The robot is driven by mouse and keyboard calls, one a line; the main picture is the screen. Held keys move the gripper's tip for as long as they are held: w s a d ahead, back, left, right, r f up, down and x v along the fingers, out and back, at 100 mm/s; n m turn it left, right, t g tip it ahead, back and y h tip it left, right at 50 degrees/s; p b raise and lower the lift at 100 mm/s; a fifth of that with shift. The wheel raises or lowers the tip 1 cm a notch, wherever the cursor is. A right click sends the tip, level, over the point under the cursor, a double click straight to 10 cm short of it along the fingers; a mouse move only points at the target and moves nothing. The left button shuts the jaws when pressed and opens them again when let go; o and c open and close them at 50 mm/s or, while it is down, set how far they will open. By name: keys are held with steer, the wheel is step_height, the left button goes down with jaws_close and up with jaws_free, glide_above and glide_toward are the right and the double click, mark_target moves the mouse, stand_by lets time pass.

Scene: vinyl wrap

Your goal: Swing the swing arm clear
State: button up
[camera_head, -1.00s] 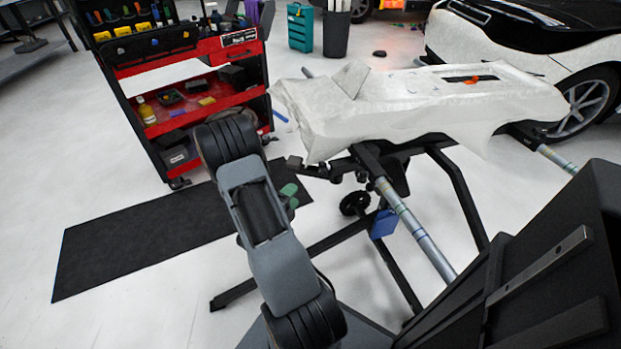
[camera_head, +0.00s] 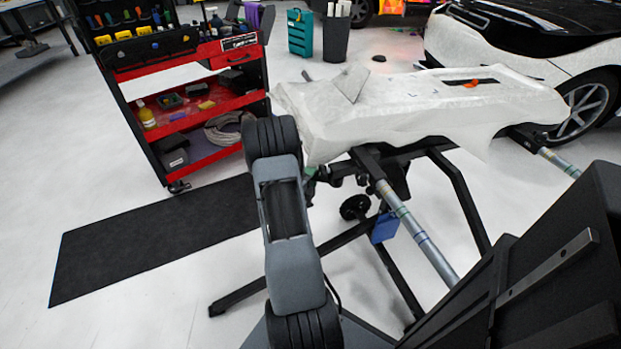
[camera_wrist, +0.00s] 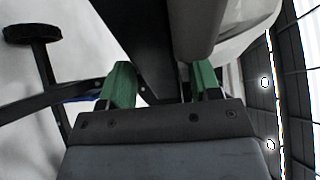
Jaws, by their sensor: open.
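My gripper (camera_wrist: 162,84) has two green fingers standing apart in the wrist view. A dark bar (camera_wrist: 146,45) of the stand shows beyond and between them; a grey rounded bar (camera_wrist: 188,30) lies close by the right finger. I cannot tell whether either finger touches them. In the head view my own arm hides most of the gripper, which is by the left end of the black stand (camera_head: 455,195). A white-wrapped panel (camera_head: 400,112) lies on top of the stand. I cannot tell for certain which bar is the swing arm.
A silver tube (camera_head: 418,235) with coloured bands slopes down from the stand. A blue block (camera_head: 384,227) and a black wheel (camera_head: 355,207) hang below. A red tool cart (camera_head: 190,123) stands left, a car (camera_head: 545,55) back right. The black mat (camera_head: 150,238) is clear.

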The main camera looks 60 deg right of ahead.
steer(key=shift+c, duration=0.2)
jaws_close()
stand_by(0.3)
steer(key=shift+f, duration=0.1)
